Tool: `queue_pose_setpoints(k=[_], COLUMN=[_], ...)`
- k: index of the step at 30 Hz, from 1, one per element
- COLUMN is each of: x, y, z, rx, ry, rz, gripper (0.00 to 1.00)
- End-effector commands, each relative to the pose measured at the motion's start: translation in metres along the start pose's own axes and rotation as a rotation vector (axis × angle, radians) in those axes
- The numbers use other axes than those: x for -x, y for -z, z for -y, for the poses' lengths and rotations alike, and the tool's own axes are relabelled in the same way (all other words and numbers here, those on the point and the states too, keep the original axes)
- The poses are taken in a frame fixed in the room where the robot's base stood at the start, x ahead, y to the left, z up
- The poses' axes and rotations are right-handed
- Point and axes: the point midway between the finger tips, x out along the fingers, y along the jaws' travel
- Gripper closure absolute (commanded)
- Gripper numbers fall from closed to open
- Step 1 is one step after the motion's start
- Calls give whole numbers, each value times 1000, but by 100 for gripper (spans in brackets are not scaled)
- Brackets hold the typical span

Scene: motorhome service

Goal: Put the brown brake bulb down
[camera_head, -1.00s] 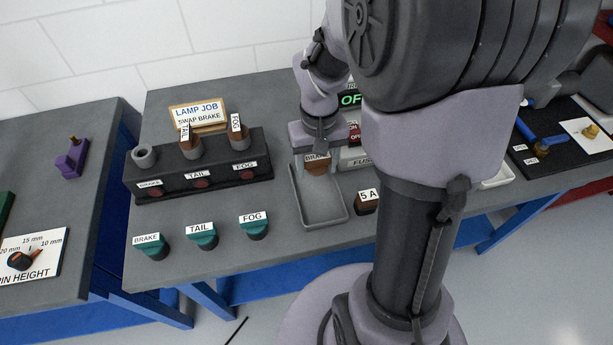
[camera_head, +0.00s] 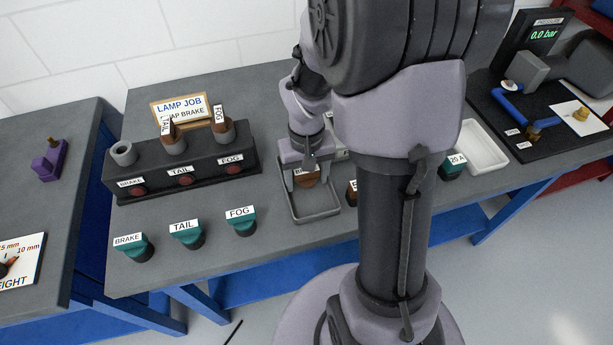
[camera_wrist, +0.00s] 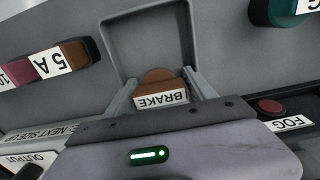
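The brown brake bulb (camera_wrist: 163,78), with a white BRAKE label, sits between the two fingers of my gripper (camera_wrist: 161,80). The fingers lie close on both sides of it, and I take them as shut on it. In the head view the bulb (camera_head: 306,178) shows under my gripper (camera_head: 307,176), over the rear part of a shallow grey tray (camera_head: 318,215). The tray (camera_wrist: 148,12) also shows in the wrist view, beyond the bulb. I cannot tell whether the bulb's base touches the tray floor.
A dark lamp holder (camera_head: 210,178) stands left of the tray, with brown TAIL and FOG bulbs in it and an empty BRAKE socket (camera_head: 123,152). Several teal bulbs (camera_head: 186,234) stand in front. Fuses (camera_wrist: 75,55) stand beside the tray. A white tray (camera_head: 482,145) lies right.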

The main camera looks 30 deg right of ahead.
Motion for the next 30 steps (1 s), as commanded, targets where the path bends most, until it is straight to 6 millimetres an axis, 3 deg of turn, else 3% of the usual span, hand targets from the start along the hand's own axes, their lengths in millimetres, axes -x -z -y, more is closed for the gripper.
queue_pose_setpoints(k=[5,15,22,26,30], x=[12,104,139,193,233], y=[0,1,-6,-45,-104], z=[0,0,9,50,88], rx=[0,0,-6,-36,-73], ry=[0,0,10,80,210], rz=[-1,-3,-36,-184,-340], gripper=[36,36,36,36,36])
